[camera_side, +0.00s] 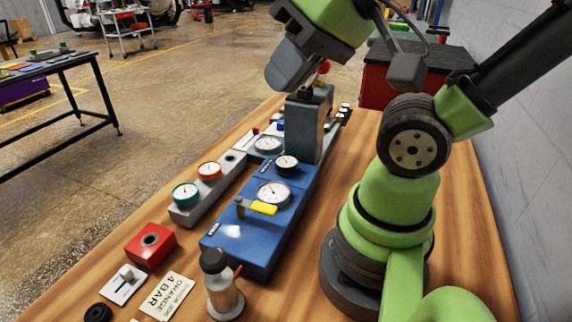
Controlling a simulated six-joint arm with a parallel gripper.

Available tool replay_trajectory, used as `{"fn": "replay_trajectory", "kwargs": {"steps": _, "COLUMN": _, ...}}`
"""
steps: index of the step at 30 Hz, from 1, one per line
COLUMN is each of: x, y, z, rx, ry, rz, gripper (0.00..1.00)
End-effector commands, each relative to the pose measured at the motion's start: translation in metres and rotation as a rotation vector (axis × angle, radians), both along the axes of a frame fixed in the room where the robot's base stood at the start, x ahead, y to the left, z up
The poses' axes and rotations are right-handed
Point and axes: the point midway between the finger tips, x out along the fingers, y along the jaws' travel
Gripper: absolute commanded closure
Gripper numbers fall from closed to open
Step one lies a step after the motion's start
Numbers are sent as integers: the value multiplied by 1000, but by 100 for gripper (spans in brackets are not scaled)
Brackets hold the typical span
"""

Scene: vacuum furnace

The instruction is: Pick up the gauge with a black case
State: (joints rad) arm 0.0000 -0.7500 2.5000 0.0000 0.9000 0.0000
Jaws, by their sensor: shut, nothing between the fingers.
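The gauge with a black case (287,162) has a white dial and sits on top of the blue unit (243,232), behind a larger silver-rimmed gauge (273,194). My gripper (279,80) is the grey end of the green arm at the top middle. It is shut and empty, held in the air above and apart from the black-cased gauge. Its fingertips are hard to make out from this side.
A tall grey block (304,130) stands behind the black-cased gauge. A yellow-handled valve (262,208) is in front. Green (185,194) and orange (209,170) gauges sit on a grey rail to the left. A bottle (221,286) stands in front.

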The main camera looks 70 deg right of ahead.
Motion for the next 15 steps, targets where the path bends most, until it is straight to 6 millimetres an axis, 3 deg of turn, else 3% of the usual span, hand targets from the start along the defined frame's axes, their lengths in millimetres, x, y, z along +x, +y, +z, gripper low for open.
{"fn": "replay_trajectory", "kwargs": {"steps": 2, "x": 0, "y": 0, "z": 0, "rx": 0, "ry": 0, "rz": 0, "gripper": 98}}
{"fn": "replay_trajectory", "kwargs": {"steps": 11, "x": 0, "y": 0, "z": 0, "rx": 0, "ry": 0, "rz": 0, "gripper": 30}}
{"fn": "replay_trajectory", "kwargs": {"steps": 15, "x": 0, "y": 0, "z": 0, "rx": 0, "ry": 0, "rz": 0, "gripper": 30}}
